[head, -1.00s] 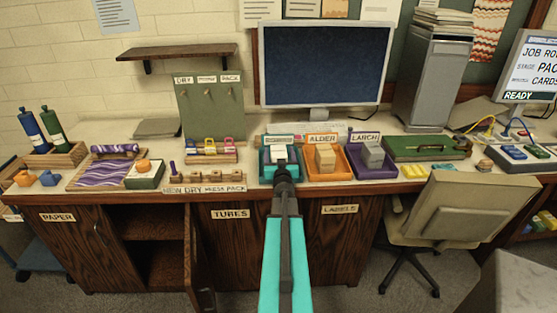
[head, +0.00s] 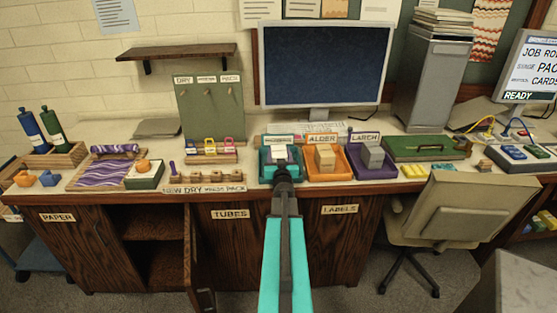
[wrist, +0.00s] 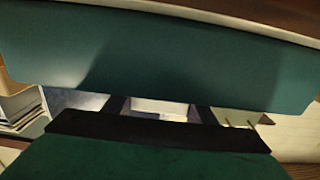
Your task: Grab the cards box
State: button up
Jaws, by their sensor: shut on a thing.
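My gripper (head: 283,168) is at the teal tray (head: 265,172) on the counter's front edge, seen from behind. A pale, whitish-grey box (head: 283,153) shows in that tray just beyond the gripper. In the wrist view, my gripper (wrist: 162,110) is shut on a pale thing (wrist: 160,106) between its two dark fingers, which looks like this box. My wrist hides the box's lower part and the fingertips in the head view. The tray's label is too small to read, so I cannot confirm it says cards.
An orange tray (head: 341,174) labelled Alder and a purple tray (head: 384,172) labelled Larch stand close on the right, each with a block. A monitor (head: 325,65) stands behind. A rack (head: 205,189) of small pieces is on the left. A chair (head: 445,205) is front right.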

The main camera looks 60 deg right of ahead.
jog(key=shift+r+p, duration=0.35)
jog(key=shift+r, duration=4.7)
